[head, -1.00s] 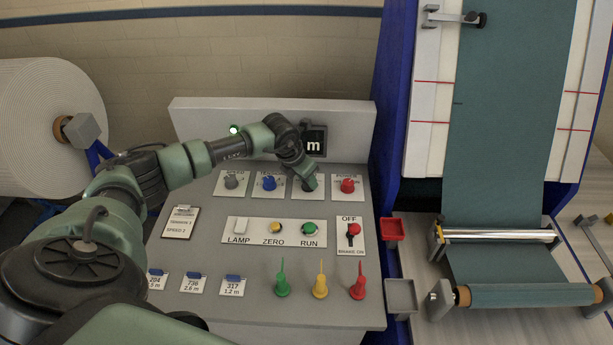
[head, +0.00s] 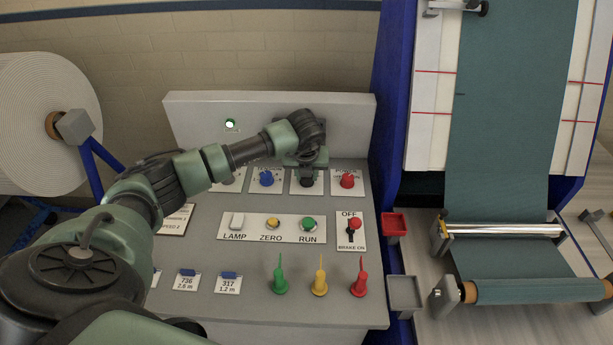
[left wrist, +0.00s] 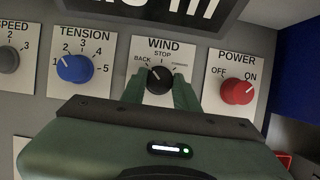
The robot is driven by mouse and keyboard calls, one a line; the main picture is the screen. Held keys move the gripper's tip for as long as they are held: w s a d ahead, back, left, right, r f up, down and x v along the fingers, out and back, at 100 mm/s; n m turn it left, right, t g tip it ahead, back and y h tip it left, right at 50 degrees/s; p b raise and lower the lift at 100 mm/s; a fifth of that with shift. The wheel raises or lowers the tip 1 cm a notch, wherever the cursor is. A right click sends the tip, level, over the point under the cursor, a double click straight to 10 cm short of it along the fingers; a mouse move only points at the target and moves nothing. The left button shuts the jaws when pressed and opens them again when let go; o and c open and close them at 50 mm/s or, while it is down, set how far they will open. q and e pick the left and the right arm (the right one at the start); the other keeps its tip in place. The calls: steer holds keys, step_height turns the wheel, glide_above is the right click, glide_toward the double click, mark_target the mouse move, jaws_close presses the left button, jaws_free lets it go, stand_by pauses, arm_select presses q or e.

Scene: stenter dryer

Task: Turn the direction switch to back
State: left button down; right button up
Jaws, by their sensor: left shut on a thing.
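The direction switch is the black knob (left wrist: 159,79) on the white WIND plate (left wrist: 165,46), marked BACK, STOP and FORWARD. In the left wrist view its white pointer line leans up and left, toward the BACK side. My left gripper (left wrist: 160,92) has one finger on each side of the knob and is shut on it. In the head view my left gripper (head: 307,174) hides most of the WIND plate and knob. My right gripper is not in view.
The blue TENSION knob (left wrist: 75,68) is left of the switch and the red POWER knob (left wrist: 237,91) is right, pointing near ON. A dark display (left wrist: 185,12) is above. Lower on the console are the lamp, zero and run buttons (head: 309,223) and a brake switch (head: 351,229).

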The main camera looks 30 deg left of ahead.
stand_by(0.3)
arm_select(q)
steer(key=c, duration=1.3)
jaws_free()
steer(key=shift+c, duration=0.2)
steer(key=b+v, duration=0.2)
steer(key=v, duration=0.5)
steer(key=shift+r, duration=0.4)
steer(key=shift+d, duration=0.1)
